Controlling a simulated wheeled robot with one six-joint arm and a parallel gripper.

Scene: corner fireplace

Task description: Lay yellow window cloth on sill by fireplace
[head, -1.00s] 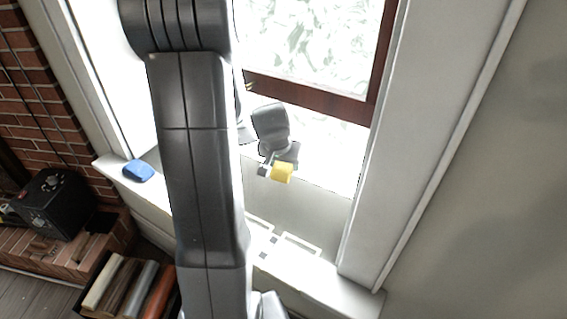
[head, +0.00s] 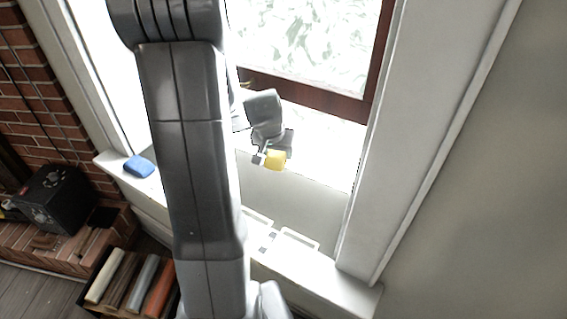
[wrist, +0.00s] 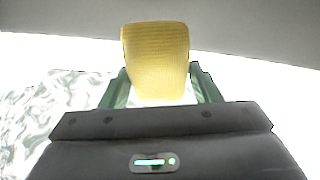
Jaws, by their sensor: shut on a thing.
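The yellow cloth (head: 275,159) is held in my gripper (head: 262,156) in front of the bright window, above the white sill. In the wrist view the cloth (wrist: 156,55) is a ribbed, folded yellow piece between the two green fingers of my gripper (wrist: 160,88), which are shut on it. The white sill (head: 318,277) runs along the bottom of the window, with white outlined marks on it below the gripper. My arm hides the middle part of the sill.
A blue object (head: 138,166) lies on the left end of the sill. A black box (head: 52,198) stands on the brick hearth at left. A crate of books (head: 130,284) is below the sill. The window's brown frame (head: 308,93) is behind my gripper.

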